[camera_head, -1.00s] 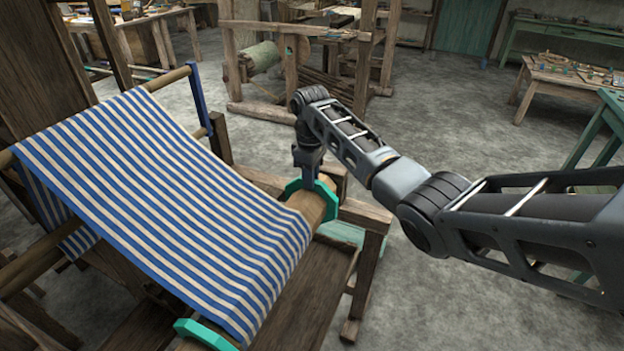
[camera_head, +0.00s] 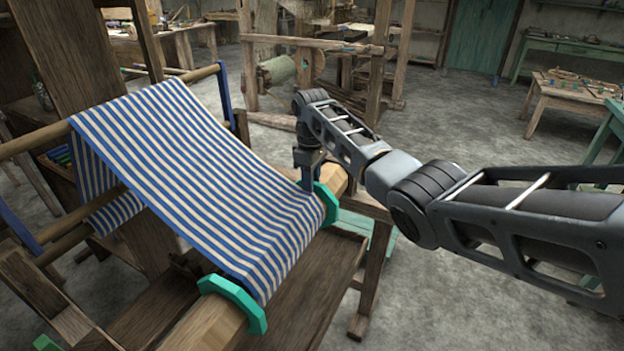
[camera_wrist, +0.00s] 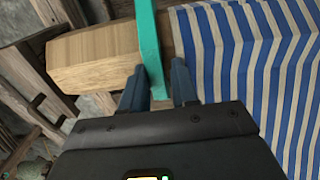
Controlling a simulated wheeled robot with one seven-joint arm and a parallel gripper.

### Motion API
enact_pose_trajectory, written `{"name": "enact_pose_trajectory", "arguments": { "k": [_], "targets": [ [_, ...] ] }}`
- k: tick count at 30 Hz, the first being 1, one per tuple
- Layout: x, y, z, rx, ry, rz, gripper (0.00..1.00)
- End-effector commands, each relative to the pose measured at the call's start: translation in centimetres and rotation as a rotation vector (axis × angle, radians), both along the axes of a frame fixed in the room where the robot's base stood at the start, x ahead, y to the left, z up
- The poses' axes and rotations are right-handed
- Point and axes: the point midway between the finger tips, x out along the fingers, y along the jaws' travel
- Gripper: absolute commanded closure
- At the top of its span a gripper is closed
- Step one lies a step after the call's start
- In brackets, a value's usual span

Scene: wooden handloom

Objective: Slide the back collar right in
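The back collar, a teal faceted ring (camera_head: 327,203), sits around the wooden beam at the far edge of the striped cloth (camera_head: 200,175). In the wrist view the collar (camera_wrist: 150,45) runs down between the two fingers of my gripper (camera_wrist: 157,80). The left finger is close against the collar; a narrow strip of wood shows between the collar and the right finger. The right finger is beside the cloth's edge. A small strip of bare beam seems to lie between collar and cloth. In the head view my wrist hides part of the collar, and the fingers are hard to see.
A second teal collar (camera_head: 236,302) sits around the beam at the cloth's near edge. The bare beam end (camera_wrist: 95,55) extends past the back collar. Loom posts and a wooden board (camera_head: 300,285) surround the beam. Open floor lies to the right.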

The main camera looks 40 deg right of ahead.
Motion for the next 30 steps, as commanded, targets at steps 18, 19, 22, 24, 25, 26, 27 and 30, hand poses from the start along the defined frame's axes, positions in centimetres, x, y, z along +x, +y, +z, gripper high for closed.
{"name": "enact_pose_trajectory", "arguments": {
  "k": [18, 19, 22, 24, 25, 26, 27, 30],
  "targets": [
    [0.1, 0.0, 1.4, -0.001, -0.005, 0.002, 0.55],
    [0.1, 0.0, 1.9, -0.001, -0.006, 0.002, 0.55],
    [0.1, 0.0, 3.6, -0.001, -0.006, 0.002, 0.55],
    [0.1, 0.0, 4.7, -0.001, -0.005, 0.001, 0.55],
    [0.1, 0.0, 5.2, -0.002, -0.006, 0.002, 0.55],
    [0.1, 0.1, 5.7, -0.001, -0.005, 0.002, 0.55],
    [0.1, 0.1, 6.1, -0.001, -0.005, 0.002, 0.55],
    [0.1, 0.1, 7.1, -0.001, -0.003, 0.002, 0.55]
  ]
}}
